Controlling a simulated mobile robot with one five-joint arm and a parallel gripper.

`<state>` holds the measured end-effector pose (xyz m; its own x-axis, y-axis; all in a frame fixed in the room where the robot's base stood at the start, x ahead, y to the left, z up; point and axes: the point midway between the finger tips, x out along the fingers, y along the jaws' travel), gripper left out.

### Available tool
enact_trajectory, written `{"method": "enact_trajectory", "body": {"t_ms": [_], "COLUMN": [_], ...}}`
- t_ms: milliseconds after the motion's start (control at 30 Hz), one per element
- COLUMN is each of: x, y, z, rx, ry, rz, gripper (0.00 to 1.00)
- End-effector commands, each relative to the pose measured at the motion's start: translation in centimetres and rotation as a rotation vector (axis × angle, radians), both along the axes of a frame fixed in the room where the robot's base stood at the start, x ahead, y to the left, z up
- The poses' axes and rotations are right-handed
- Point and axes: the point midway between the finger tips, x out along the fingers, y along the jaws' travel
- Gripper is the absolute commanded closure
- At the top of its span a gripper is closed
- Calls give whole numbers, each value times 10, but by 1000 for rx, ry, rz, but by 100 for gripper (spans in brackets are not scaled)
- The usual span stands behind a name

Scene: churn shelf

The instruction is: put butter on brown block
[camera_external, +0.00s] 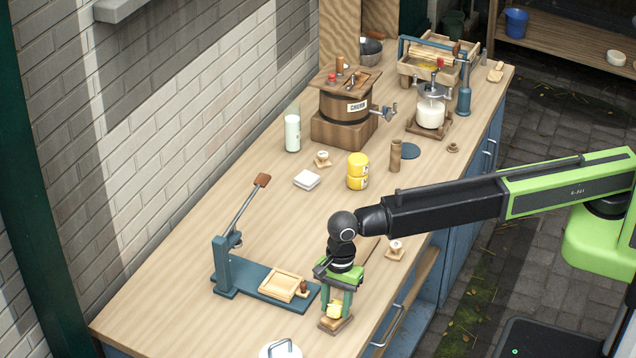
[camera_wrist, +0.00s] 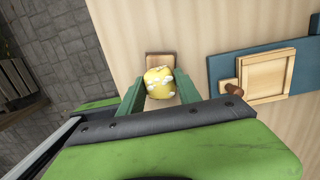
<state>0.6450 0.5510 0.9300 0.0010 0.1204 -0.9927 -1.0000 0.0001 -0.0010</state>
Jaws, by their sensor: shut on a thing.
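The butter, a rounded yellow lump (camera_external: 335,309) with pale patches, sits between the green fingers of my gripper (camera_external: 335,304). The wrist view shows the butter (camera_wrist: 160,82) with a finger against each side. The gripper (camera_wrist: 160,88) is shut on it and points down. The brown block (camera_external: 333,323), a small flat wooden piece on the counter, lies directly below the butter. Its far part (camera_wrist: 158,57) shows beyond the butter in the wrist view. The butter covers much of it, and I cannot tell whether the two touch.
A blue lever press (camera_external: 250,275) with a wooden frame (camera_external: 283,285) stands close left of my gripper. A white lid with a handle (camera_external: 281,349) is at the front.

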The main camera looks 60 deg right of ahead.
Motion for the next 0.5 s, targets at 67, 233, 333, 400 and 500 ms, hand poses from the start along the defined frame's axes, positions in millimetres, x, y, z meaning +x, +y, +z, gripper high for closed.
{"method": "enact_trajectory", "body": {"t_ms": [67,233,333,400,500], "x": [0,0,0,0,0], "y": [0,0,0,0,0], "z": [2,-1,-1,-1,-1], "rx": [0,0,0,0,0], "ry": [0,0,0,0,0], "rz": [0,0,0,0,0], "gripper": [100,100,53,44,38]}}
